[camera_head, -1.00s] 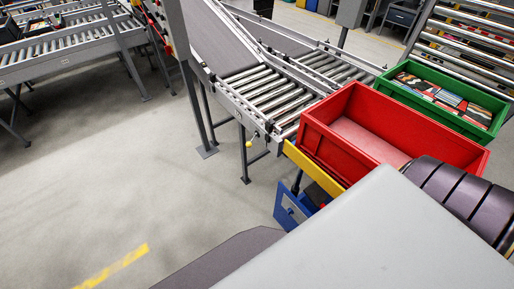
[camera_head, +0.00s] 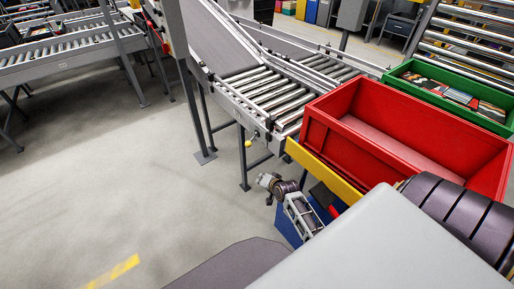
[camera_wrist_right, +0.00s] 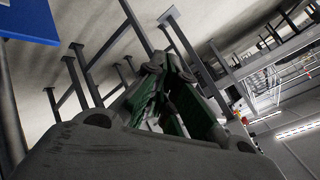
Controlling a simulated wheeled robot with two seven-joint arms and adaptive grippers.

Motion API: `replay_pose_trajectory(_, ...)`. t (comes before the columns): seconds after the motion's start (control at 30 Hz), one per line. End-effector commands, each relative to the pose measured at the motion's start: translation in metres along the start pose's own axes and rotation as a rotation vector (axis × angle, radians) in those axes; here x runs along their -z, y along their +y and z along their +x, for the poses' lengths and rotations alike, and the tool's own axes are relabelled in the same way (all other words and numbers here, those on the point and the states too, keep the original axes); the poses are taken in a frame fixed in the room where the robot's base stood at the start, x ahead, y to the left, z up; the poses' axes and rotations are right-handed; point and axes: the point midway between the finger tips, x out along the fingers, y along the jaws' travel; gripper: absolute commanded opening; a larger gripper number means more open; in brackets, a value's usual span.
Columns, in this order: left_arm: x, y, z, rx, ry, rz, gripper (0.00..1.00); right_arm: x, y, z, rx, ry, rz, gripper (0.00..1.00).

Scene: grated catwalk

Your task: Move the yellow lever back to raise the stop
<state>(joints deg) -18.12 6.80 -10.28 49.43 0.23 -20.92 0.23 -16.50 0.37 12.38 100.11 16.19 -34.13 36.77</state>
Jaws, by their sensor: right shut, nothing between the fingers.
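The lever shows as a small yellow knob (camera_head: 249,143) on the near side of the roller conveyor (camera_head: 262,92), by a support leg. My right gripper (camera_head: 266,181) is shut and empty. In the head view it is below and slightly right of the knob, apart from it in the picture. The right wrist view shows its fingers (camera_wrist_right: 163,50) close up; I cannot make out the lever there. I cannot identify the stop for certain. My left gripper is not in view.
A red tote (camera_head: 335,138) is at the conveyor's right, with a yellow bar (camera_head: 325,170) along its near side. A green tote (camera_head: 401,72) of flat items is behind it. A grey post (camera_head: 192,105) stands left of the lever. Open floor (camera_head: 90,180) lies left.

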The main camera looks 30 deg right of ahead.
Motion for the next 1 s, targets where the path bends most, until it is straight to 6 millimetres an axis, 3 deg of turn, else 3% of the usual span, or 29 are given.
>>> replay_pose_trajectory(0.17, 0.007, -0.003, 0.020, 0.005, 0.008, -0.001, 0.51, 0.043, -0.024, -0.017, 0.067, 0.068, 0.097, 0.00)
replay_pose_trajectory(0.5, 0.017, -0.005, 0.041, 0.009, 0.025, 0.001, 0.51, 0.115, -0.062, -0.072, 0.186, 0.176, 0.236, 0.00)
replay_pose_trajectory(0.7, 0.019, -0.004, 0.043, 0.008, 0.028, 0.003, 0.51, 0.133, -0.069, -0.090, 0.213, 0.201, 0.257, 0.00)
replay_pose_trajectory(1.0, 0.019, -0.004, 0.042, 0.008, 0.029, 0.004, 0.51, 0.135, -0.070, -0.092, 0.214, 0.203, 0.258, 0.00)
